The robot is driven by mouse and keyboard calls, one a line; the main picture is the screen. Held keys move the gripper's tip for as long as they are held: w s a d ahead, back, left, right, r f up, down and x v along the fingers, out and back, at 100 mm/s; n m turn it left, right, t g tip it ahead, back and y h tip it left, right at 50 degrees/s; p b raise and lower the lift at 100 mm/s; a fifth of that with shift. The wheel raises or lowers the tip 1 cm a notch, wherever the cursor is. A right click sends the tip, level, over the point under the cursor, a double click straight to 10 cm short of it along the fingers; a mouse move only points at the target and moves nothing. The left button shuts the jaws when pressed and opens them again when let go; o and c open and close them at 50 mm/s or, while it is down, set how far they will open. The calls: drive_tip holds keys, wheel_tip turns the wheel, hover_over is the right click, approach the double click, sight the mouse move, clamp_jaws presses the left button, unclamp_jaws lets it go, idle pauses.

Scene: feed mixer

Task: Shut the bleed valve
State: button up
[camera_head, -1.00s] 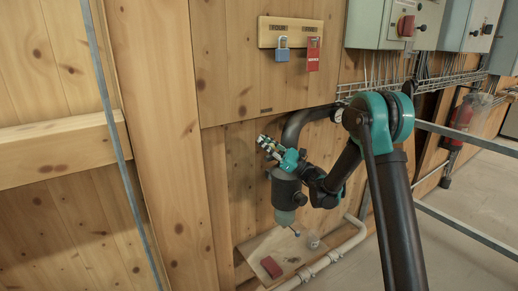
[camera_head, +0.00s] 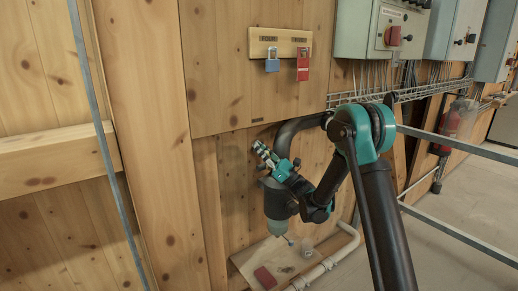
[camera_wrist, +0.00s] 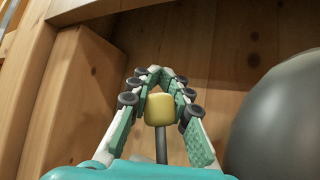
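The likely bleed valve handle is a yellow knob (camera_wrist: 160,108) on a thin dark stem. In the wrist view it sits between the fingers of my gripper (camera_wrist: 161,75). The green-padded fingers close in around the knob and their tips nearly meet beyond it; exact contact is hard to see. In the head view my gripper (camera_head: 258,147) points up and left by the wooden wall, above a dark cylinder (camera_head: 279,203) with a paler, greenish lower end. The knob cannot be made out in the head view.
A curved dark pipe (camera_head: 292,130) passes behind my gripper. Below is a small wooden shelf (camera_head: 244,263) with a red block (camera_head: 265,278), beside a pale pipe (camera_head: 325,268). A blue padlock (camera_head: 272,65) and red tag (camera_head: 303,68) hang above. Grey boxes (camera_head: 375,25) are upper right.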

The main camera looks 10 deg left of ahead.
drive_tip(key=o, duration=0.5)
drive_tip(key=shift+c, duration=0.2)
drive_tip(key=shift+d+f, duration=0.1)
drive_tip(key=v, duration=1.1)
drive_tip(key=shift+d+f, duration=0.25)
drive_tip(key=shift+f, duration=0.05)
